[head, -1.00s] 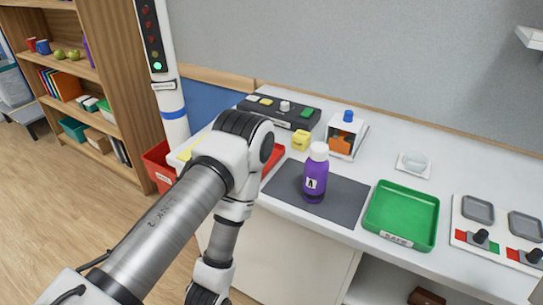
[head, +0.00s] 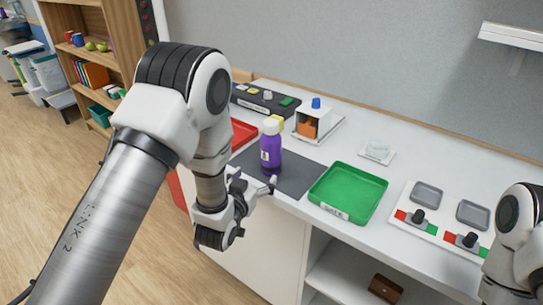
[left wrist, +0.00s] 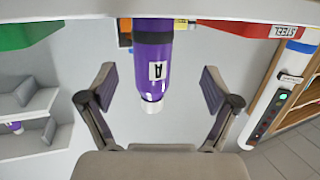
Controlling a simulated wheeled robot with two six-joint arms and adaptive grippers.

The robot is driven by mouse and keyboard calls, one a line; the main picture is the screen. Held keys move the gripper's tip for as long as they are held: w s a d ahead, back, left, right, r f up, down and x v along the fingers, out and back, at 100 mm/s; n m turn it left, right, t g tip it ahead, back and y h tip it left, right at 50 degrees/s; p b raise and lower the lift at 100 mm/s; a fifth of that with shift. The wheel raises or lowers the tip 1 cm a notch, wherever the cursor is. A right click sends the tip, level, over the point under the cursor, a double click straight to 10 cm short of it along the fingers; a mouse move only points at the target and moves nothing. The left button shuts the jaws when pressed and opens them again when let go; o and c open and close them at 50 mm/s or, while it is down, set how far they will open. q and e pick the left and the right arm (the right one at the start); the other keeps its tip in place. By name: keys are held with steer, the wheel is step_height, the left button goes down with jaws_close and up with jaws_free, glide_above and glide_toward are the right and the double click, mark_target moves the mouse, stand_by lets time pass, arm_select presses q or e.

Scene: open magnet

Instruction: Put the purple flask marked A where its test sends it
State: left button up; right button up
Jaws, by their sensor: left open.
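The purple flask (head: 271,152), with a white cap and a label, stands upright on a dark grey mat (head: 300,176). In the left wrist view the flask (left wrist: 154,60) appears upside down, its label reading A. My left gripper (head: 258,188) is open at the mat's front edge, in front of the flask. In the left wrist view its fingers (left wrist: 157,92) are spread to either side of the flask, which looks untouched. A green tray (head: 348,192) is right of the mat. A red tray (head: 243,132) is left, marked STEEL in the wrist view (left wrist: 286,31).
A white stand with an orange block and blue knob (head: 316,104) is behind the mat. A dark button panel (head: 266,98) is at the back left. A small dish (head: 377,150) and a two-pan switch panel (head: 440,215) are right. My right arm is at the right edge.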

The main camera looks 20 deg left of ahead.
mark_target(267, 147)
arm_select(q)
steer(key=r, duration=0.1)
steer(key=w+r+t, duration=0.1)
steer(key=r, duration=0.1)
steer(key=w+r+t, duration=0.1)
steer(key=r, duration=0.1)
steer(key=shift+r, duration=0.2)
steer(key=w+p, duration=0.1)
steer(key=w, duration=0.2)
steer(key=w+d+p, duration=0.1)
steer(key=w, duration=0.3)
steer(key=shift+w+d, duration=0.2)
steer(key=shift+w, duration=0.05)
steer(key=shift+f, duration=0.1)
steer(key=c, duration=1.5)
steer(key=shift+c, duration=0.4)
